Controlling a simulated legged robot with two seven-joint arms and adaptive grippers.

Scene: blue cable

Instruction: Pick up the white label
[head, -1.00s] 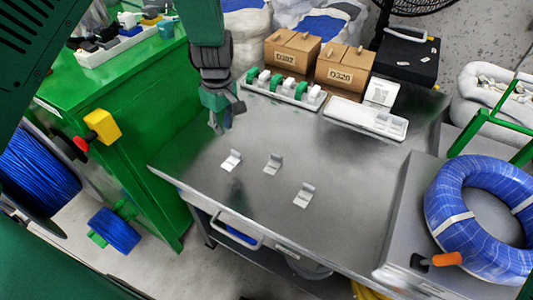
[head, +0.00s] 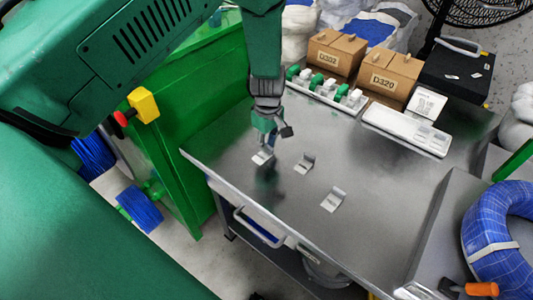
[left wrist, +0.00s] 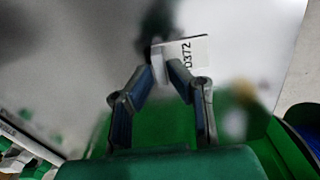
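The white label (head: 262,157), a small bent plate, lies at the left end of a row on the metal table in the head view. In the left wrist view the label (left wrist: 187,53) shows the text D372 on its flat part. My left gripper (head: 264,147) points down onto this label. In the left wrist view the fingertips (left wrist: 161,70) are close together on both sides of the label's raised flap and seem to touch it. The label appears to be still at table level. Two similar white labels, a middle one (head: 304,163) and a right one (head: 333,199), lie apart. My right gripper is not in view.
The metal table (head: 290,225) is clear around the labels. At its back are a tray of green and white parts (head: 327,91), a white tray (head: 406,130) and cardboard boxes (head: 386,74). A blue cable coil (head: 497,225) lies at the right, a green cabinet (head: 180,150) at the left.

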